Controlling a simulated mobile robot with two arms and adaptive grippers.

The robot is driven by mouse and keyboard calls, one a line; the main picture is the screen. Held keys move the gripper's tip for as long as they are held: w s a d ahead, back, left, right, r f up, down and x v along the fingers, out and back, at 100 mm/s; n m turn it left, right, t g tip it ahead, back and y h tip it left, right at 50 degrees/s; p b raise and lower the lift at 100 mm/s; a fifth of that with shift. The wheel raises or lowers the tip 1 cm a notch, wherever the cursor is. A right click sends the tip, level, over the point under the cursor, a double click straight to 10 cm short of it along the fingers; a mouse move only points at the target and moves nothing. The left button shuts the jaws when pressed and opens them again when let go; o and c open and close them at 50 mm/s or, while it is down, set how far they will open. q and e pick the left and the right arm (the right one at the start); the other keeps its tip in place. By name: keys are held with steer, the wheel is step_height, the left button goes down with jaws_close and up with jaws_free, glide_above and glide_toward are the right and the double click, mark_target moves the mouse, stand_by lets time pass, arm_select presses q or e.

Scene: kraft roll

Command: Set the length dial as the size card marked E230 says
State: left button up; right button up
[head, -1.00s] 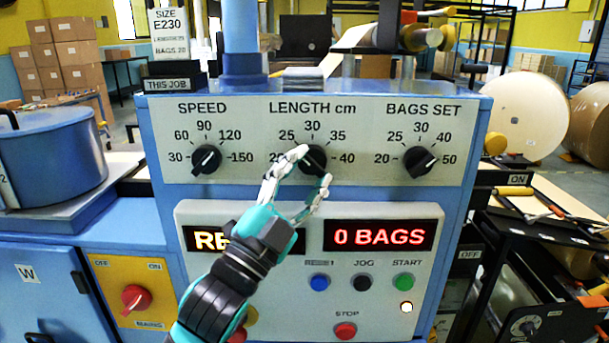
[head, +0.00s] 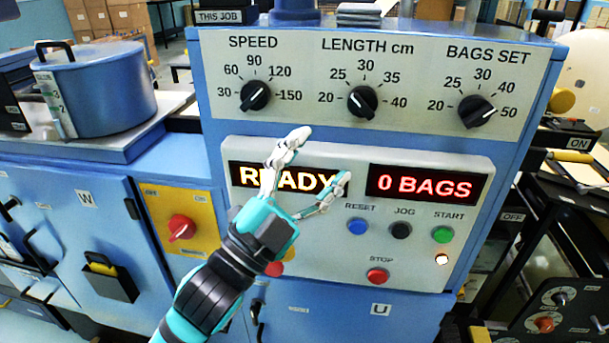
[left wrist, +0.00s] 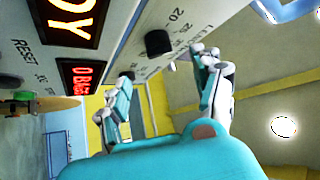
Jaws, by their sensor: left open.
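The length dial (head: 361,101) is a black knob with a white line, in the middle of the panel's top row. Its line slants, but I cannot tell its exact reading between 20 and 40. My left gripper (head: 320,158) is open and empty, below and left of the knob, in front of the READY display (head: 283,179). In the left wrist view a black knob (left wrist: 158,42), by the length lettering, lies beyond the spread fingers (left wrist: 162,65), clear of them. The E230 card is out of view; its THIS JOB label (head: 219,17) shows at top left.
The speed dial (head: 255,95) and bags set dial (head: 477,112) flank the length dial. Below are the 0 BAGS display (head: 424,187) and the reset (head: 357,227), jog (head: 401,230), start (head: 443,235) and stop (head: 377,276) buttons. A blue pot (head: 95,88) stands left.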

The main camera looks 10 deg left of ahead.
arm_select(q)
steer(key=shift+v, duration=1.4)
steer(key=shift+w, duration=0.1)
